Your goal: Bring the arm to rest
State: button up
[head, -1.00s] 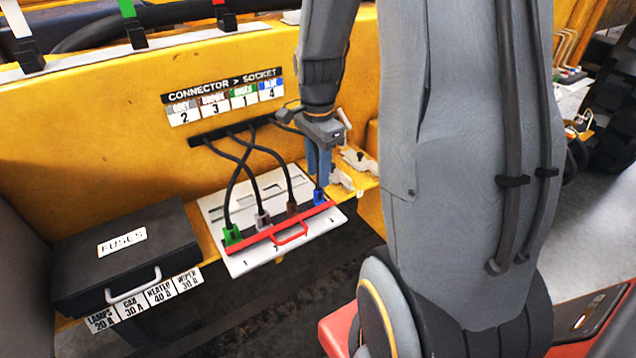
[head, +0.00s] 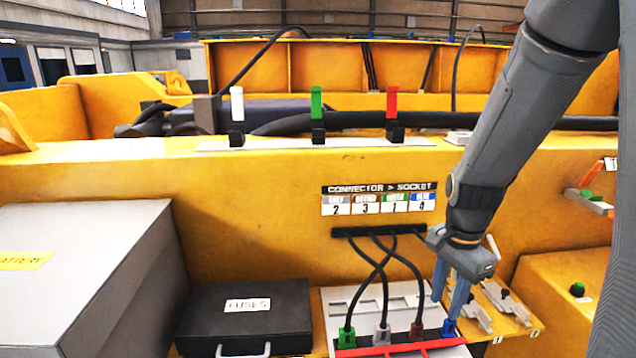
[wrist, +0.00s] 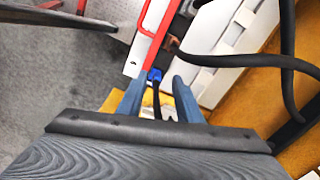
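My gripper (head: 447,304) hangs fingers down at the right end of the socket panel (head: 337,307), just above the blue connector (head: 449,327). In the wrist view its two blue fingers (wrist: 157,92) stand apart with nothing clamped between them. The blue connector (wrist: 154,76) lies beyond the fingertips, with its dark cable running back between the fingers. The green connector (head: 345,337), grey connector (head: 381,334) and brown connector (head: 417,330) sit in a row to its left. A red bar (head: 392,349) runs along the row.
A black fuse case (head: 246,312) and a grey battery box (head: 80,270) stand left of the panel. White clamps (head: 505,300) are close right of my gripper. Dark cables (head: 376,262) arch above the panel. Three coloured clips (head: 316,115) stand on the yellow wall's top edge.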

jog(key=s+a+n, duration=0.2)
jog(key=a+n, duration=0.1)
jog(key=n, duration=0.1)
jog(key=s+a+f+n+b, duration=0.1)
jog(key=s+a+n, duration=0.1)
jog(key=n, duration=0.3)
jog(key=s+a+n+t+b, duration=0.1)
jog(key=s+a+n, duration=0.1)
jog(key=a+n, duration=0.3)
jog(key=shift+s+a+f, duration=0.1)
jog(key=shift+s+f, duration=0.15)
jog(key=shift+s, duration=0.15)
